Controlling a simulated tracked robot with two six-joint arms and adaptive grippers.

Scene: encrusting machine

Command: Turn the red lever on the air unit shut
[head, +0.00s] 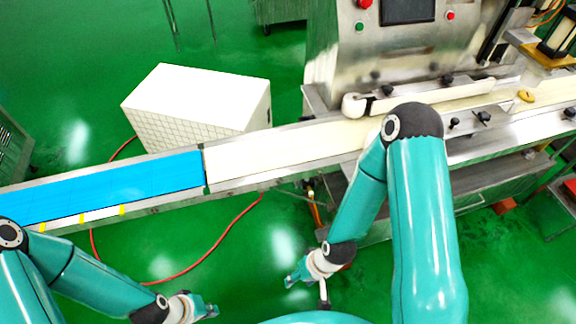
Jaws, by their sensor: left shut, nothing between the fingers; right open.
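I cannot make out the red lever in the head view. Small fittings with an orange-yellow hose (315,208) hang under the machine's front edge, just left of my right forearm; I cannot tell whether they are the air unit. My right gripper (291,279) is open and empty, low over the green floor, below and a little left of these fittings. My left gripper (212,311) is shut and empty at the bottom edge, farther left and away from the machine.
A conveyor with a blue belt (130,185) and a white belt (280,155) runs across in front of me. Behind it stand a white box (200,105) and the steel machine cabinet (390,55). A red hose (215,243) lies on the otherwise open green floor.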

